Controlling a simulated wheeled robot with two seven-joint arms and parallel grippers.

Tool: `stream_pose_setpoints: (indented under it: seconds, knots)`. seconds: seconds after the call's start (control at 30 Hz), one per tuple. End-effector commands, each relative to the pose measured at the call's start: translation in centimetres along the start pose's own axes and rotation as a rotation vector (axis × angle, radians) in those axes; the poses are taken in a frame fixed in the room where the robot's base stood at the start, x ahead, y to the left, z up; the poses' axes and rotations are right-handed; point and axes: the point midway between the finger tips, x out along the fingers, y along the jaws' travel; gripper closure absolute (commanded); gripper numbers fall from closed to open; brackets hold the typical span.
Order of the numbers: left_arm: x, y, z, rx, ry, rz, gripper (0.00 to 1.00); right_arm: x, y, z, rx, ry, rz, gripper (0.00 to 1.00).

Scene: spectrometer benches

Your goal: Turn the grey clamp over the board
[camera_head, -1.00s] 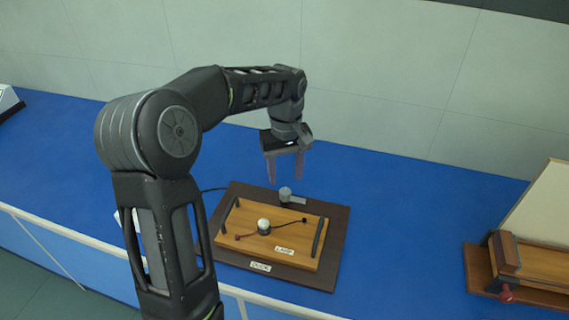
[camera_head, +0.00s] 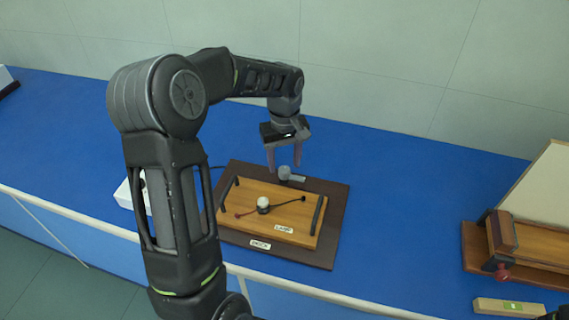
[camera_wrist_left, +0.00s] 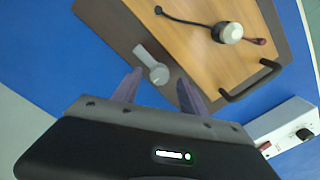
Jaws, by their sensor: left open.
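The grey clamp (camera_head: 288,174) sits on the dark base plate (camera_head: 335,205) at the far edge of the wooden lamp board (camera_head: 240,192). Its round knob is at the left and its short lever points right, along the board's edge and not over it. In the left wrist view the clamp (camera_wrist_left: 152,66) lies just ahead of and between the fingertips. My left gripper (camera_head: 285,169) points down over the clamp, open and empty; I cannot tell whether a finger touches it. A round white bulb (camera_head: 263,203) with red and black leads stands on the board.
A white box with a black knob (camera_wrist_left: 292,130) stands beside the board, partly hidden by my arm in the head view. Blue bench right of the plate is clear.

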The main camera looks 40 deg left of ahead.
Motion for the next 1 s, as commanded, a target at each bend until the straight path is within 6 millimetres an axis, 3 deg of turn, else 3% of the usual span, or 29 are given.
stream_pose_setpoints:
  seconds: [0.2,0.47,1.0]
  knots:
    - [1.9,0.0,0.0,0.0,0.0,0.0,0.5,-0.4,-0.1,0.1,0.001,-0.001,0.002,0.68]
    - [2.1,0.0,0.0,0.0,0.001,0.001,0.5,-0.3,-0.1,0.1,0.001,-0.001,0.002,0.68]
    - [2.1,0.0,0.0,0.0,0.001,0.001,0.93,-0.4,-0.1,0.1,0.001,-0.001,0.001,0.68]
